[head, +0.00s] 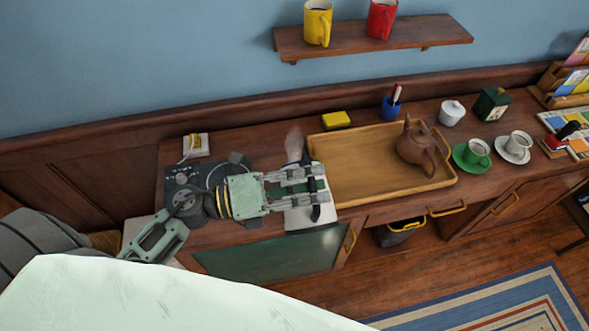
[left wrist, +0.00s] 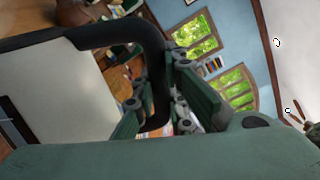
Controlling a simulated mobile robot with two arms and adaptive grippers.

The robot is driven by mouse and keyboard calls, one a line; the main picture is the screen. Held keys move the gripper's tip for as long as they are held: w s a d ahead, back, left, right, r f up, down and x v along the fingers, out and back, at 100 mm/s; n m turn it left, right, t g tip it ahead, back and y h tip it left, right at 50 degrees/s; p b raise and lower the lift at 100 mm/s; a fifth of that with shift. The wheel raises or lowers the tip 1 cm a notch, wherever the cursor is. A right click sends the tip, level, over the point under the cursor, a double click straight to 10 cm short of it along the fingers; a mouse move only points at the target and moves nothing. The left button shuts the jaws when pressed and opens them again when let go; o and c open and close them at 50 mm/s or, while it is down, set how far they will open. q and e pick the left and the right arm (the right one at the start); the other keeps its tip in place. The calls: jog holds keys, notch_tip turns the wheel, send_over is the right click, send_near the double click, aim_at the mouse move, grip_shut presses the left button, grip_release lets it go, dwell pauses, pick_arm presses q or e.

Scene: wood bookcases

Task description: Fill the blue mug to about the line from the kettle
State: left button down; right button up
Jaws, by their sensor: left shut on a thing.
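In the left wrist view the dark handle (left wrist: 155,60) passes between the fingers (left wrist: 155,110), with the pale kettle body (left wrist: 70,100) at left. My gripper hides part of the kettle, and I cannot tell whether it is lifted. I cannot make out a blue mug; a small blue cup (head: 390,110) holds pens. My right gripper is not in view.
The tray (head: 350,165) holds a brown teapot (head: 416,147). A green cup (head: 477,150) and a white cup (head: 519,142) stand on saucers to the right. A yellow mug (head: 317,24) and a red mug (head: 382,18) are on the shelf. A yellow sponge (head: 336,119) lies behind the tray.

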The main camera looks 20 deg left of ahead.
pick_arm(q)
jog(key=shift+w+a+r+p, duration=0.15)
jog(key=shift+w+r+p, duration=0.1)
jog(key=shift+r+p, duration=0.1)
dwell(0.7)
jog(key=shift+f, duration=0.1)
